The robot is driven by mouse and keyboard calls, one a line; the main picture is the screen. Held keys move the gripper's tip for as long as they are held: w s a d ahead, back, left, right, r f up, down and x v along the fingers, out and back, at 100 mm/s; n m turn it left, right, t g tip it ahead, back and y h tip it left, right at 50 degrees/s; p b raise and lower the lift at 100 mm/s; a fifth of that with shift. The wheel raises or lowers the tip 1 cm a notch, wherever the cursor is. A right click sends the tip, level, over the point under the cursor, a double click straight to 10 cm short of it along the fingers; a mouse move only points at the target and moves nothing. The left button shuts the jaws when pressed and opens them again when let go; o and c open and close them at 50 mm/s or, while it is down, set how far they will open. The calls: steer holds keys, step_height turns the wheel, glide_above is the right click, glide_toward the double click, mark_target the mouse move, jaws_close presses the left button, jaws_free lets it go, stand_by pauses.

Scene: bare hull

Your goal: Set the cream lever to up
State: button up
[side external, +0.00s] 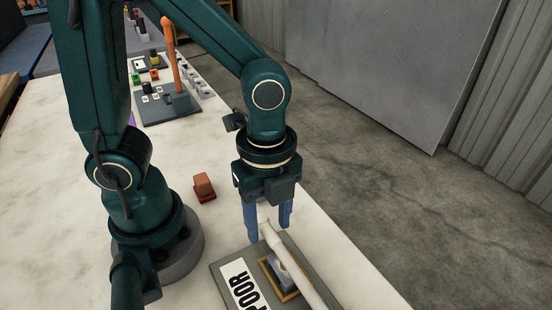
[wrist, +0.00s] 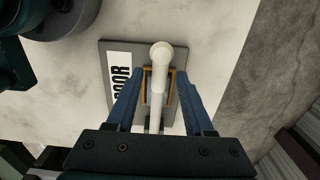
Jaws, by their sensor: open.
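The cream lever (side external: 292,268) rises from a grey base plate (side external: 228,284) at the bottom of the side external view. It slants, with its upper end near my gripper and its other end running off the lower edge. In the wrist view the lever (wrist: 158,85) shows its round knob toward the top, between my fingers. My gripper (side external: 269,228) is open, pointing down, with blue fingers on either side of the lever's end. The wrist view also shows the open fingers (wrist: 157,95) apart, with gaps beside the lever. Whether a finger touches it, I cannot tell.
The plate has a white label (side external: 243,287) reading "DOOR" and a yellow-edged slot (side external: 267,270). A small red-brown block (side external: 204,187) lies on the white table (side external: 65,150). An orange lever (side external: 171,50) stands on another grey plate farther back. Concrete floor lies right of the table.

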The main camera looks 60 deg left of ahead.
steer(key=shift+f, duration=0.25)
jaws_close()
stand_by(1.4)
